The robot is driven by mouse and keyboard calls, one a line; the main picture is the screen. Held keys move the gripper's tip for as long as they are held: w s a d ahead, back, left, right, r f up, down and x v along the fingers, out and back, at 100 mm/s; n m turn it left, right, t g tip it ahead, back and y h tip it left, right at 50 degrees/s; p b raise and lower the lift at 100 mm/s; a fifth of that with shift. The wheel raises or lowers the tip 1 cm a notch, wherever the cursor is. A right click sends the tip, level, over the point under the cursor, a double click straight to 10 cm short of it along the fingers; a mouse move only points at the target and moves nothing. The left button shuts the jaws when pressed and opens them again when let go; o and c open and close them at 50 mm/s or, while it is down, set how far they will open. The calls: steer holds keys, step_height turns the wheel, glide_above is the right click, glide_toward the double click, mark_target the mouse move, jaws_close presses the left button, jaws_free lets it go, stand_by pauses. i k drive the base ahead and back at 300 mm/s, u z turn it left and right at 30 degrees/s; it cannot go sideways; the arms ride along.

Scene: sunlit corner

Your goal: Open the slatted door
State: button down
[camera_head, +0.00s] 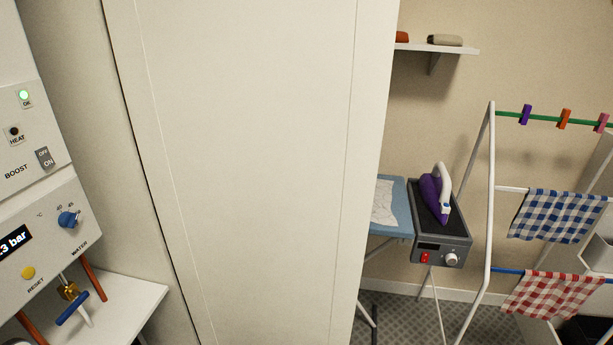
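A tall cream panel (245,170) fills the middle of the view from top to bottom. It is plain, with a thin vertical line near each side, and no slats, handle or hinge show on it. I cannot tell whether it is part of the slatted door. No slatted surface shows in this view. A dark narrow gap runs down the panel's left edge, beside a cream wall strip. My gripper is not in view.
A boiler control panel (40,235) is at left, above a white ledge (130,297). Right of the cream panel stand an ironing board (395,222) with a purple iron (433,193) and a drying rack (490,180) with checked cloths. A wall shelf (460,50) is above.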

mark_target(258, 125)
steer(key=z, duration=0.45)
steer(key=k, duration=1.1)
steer(key=z, duration=0.45)
steer(key=i, duration=1.95)
steer(key=u, duration=0.75)
steer(key=i, duration=0.5)
steer(key=u, duration=0.3)
